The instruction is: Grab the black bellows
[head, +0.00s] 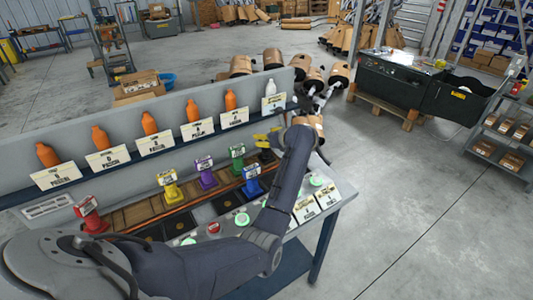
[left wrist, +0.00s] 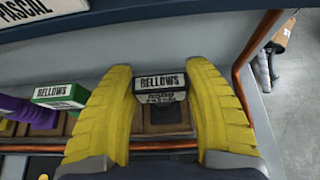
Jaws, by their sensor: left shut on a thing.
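The black bellows (left wrist: 160,97) has a white label reading BELLOWS and stands over a brown square slot in the left wrist view. In the head view my left gripper (head: 268,139) is at the far right end of the bellows row, and the black bellows (head: 266,156) shows as a small dark shape, partly hidden by the fingers and wrist. My right gripper is not in view.
Red, yellow, purple, green (head: 237,160) and blue (head: 252,184) labelled bellows stand along the bench. Orange bottles (head: 150,123) and a white bottle (head: 270,89) stand on a shelf behind. Labelled cards (head: 317,200) lie at the bench's right.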

